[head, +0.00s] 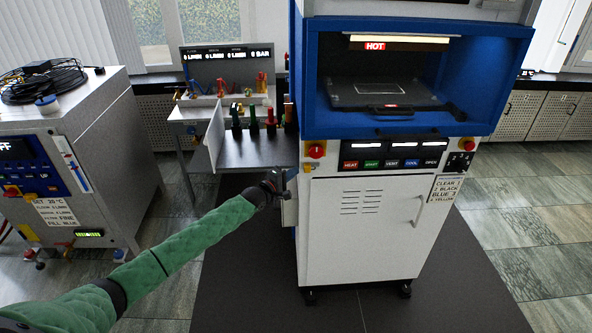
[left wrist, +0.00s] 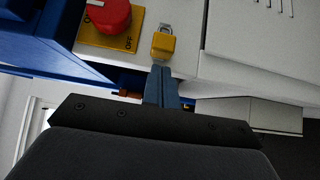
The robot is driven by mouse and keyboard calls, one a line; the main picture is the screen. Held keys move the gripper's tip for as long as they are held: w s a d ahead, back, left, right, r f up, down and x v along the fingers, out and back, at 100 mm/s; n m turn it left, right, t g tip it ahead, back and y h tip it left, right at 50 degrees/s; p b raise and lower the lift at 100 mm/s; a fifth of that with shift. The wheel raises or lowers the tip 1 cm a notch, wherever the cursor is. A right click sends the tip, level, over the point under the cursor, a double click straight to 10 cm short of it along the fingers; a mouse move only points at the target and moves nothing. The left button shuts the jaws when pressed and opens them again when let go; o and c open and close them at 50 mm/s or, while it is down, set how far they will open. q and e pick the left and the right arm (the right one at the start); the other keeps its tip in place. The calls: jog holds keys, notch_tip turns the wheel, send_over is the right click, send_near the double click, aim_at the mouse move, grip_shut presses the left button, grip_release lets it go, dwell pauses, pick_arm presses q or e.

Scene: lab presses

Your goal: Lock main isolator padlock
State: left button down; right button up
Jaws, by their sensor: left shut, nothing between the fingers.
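The yellow padlock (left wrist: 163,46) shows in the left wrist view on the white press front, with a small grey shackle at its upper end. I cannot tell whether the shackle is closed. It is a small yellow spot in the head view (head: 308,167). The red isolator knob (left wrist: 108,15) sits beside it on a yellow plate marked OFF; it also shows in the head view (head: 316,149). My left gripper (left wrist: 161,72) is shut and empty, its tips just below the padlock in the wrist picture. A gap or contact is hard to judge. My right gripper is not in view.
The white and blue press (head: 360,235) stands in front, with a hot plate in its opening and a row of labelled buttons. A side table (head: 255,152) with coloured-handled tools stands left of it. A grey machine (head: 85,120) is at far left.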

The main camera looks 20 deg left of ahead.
pick_arm(q)
jog(key=shift+w+d, duration=0.25)
jog(key=shift+d, duration=0.35)
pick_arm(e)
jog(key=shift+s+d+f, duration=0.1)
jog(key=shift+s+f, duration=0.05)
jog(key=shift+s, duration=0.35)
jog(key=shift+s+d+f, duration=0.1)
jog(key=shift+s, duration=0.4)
